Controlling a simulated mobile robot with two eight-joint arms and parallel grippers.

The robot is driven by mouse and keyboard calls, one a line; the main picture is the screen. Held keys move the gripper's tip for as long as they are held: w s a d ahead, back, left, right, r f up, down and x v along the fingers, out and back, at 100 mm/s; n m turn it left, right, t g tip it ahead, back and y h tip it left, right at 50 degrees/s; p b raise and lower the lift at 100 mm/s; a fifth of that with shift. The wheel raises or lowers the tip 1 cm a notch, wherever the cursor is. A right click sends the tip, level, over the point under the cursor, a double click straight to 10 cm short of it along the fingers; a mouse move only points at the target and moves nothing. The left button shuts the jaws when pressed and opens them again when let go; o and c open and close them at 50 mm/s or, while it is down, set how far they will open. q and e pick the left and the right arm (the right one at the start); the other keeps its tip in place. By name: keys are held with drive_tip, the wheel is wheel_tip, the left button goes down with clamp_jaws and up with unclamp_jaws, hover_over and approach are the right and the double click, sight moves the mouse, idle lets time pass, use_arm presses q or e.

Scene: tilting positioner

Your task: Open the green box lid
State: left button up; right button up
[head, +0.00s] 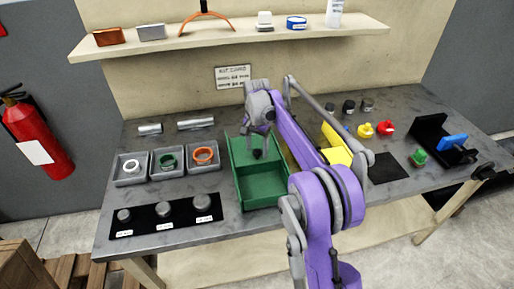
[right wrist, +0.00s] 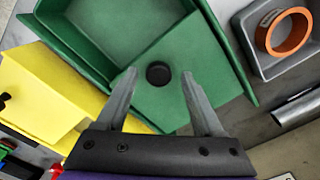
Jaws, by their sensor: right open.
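The green box (head: 263,188) stands near the middle of the bench, and its near part is open, showing its inside. A flat green lid (right wrist: 180,100) with a round black knob (right wrist: 158,74) lies over its far part; the knob also shows in the head view (head: 257,154). My right gripper (right wrist: 159,76) is over the lid, its open fingers on either side of the knob with gaps between. In the head view the right gripper (head: 258,140) points down at the lid. I cannot tell the fingertips' exact height. My left gripper is not in view.
A yellow box (head: 336,146) stands close on the right, partly behind my arm. Grey trays with rings, one orange (head: 204,155), are left of the green box. A black mat (head: 148,217) with several knobs lies at the front left. A shelf (head: 240,37) runs above.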

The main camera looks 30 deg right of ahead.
drive_tip(key=shift+r, duration=0.1)
wheel_tip(320, 180, up, 11)
drive_tip(key=p, duration=0.1)
drive_tip(key=shift+f, duration=0.2)
idle(0.4)
drive_tip(key=s+a+n+t, duration=0.3)
drive_tip(key=s+a+n, duration=0.4)
drive_tip(key=s, duration=0.6)
drive_tip(key=s+a+f+n+t, duration=0.1)
drive_tip(key=s+a+f+n, duration=0.1)
drive_tip(key=s+f, duration=0.4)
drive_tip(key=s+a+f+n+t, duration=0.1)
drive_tip(key=s+a+f, duration=0.3)
drive_tip(key=s, duration=0.8)
wheel_tip(320, 180, down, 2)
drive_tip(key=shift+f+n+t, duration=0.25)
drive_tip(key=shift+n+t, duration=0.15)
drive_tip(key=shift+n, duration=0.5)
